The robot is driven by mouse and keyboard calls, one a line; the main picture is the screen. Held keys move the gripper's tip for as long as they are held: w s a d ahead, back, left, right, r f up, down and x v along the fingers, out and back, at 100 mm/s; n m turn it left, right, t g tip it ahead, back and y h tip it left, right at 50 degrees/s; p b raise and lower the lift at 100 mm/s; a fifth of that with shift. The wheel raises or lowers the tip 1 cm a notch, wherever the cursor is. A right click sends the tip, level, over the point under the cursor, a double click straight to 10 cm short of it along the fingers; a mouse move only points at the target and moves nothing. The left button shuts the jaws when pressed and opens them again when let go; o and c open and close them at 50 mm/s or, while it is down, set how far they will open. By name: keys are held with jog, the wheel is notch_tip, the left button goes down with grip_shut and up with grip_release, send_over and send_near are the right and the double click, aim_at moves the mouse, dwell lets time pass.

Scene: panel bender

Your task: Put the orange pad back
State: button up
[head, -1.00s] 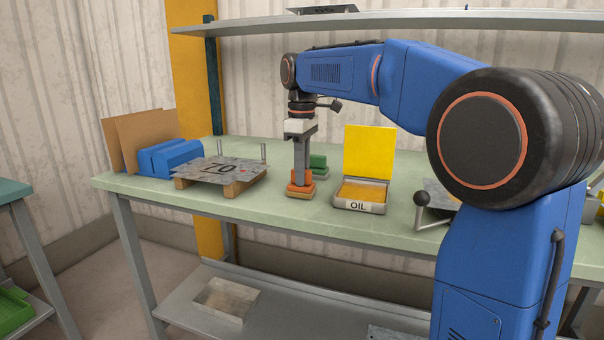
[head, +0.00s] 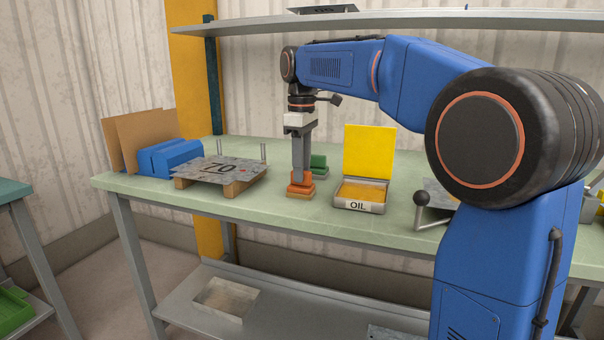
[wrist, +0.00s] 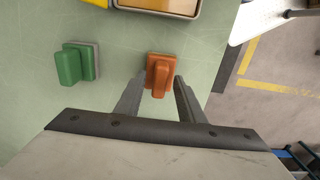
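The orange pad (head: 301,189) sits upright on the green bench top, left of the oil tray. A tan layer shows under it. It also shows in the wrist view (wrist: 160,73), with its raised grip toward my fingers. My gripper (head: 301,181) points down at the pad. In the wrist view my two fingers (wrist: 159,96) stand apart, one on each side of the pad's grip, with gaps between. The oil tray (head: 358,207), labelled OIL, has a yellow lid standing open and an amber inside.
A green pad (head: 318,164) stands behind the orange one; it also shows in the wrist view (wrist: 75,64). A grey plate (head: 220,170) lies on wooden blocks at left, near a blue block (head: 168,158). A shelf (head: 400,24) runs above. The bench's front edge is close.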

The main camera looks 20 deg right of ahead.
notch_tip(320, 180, up, 10)
jog(key=shift+r, duration=0.25)
dwell(0.4)
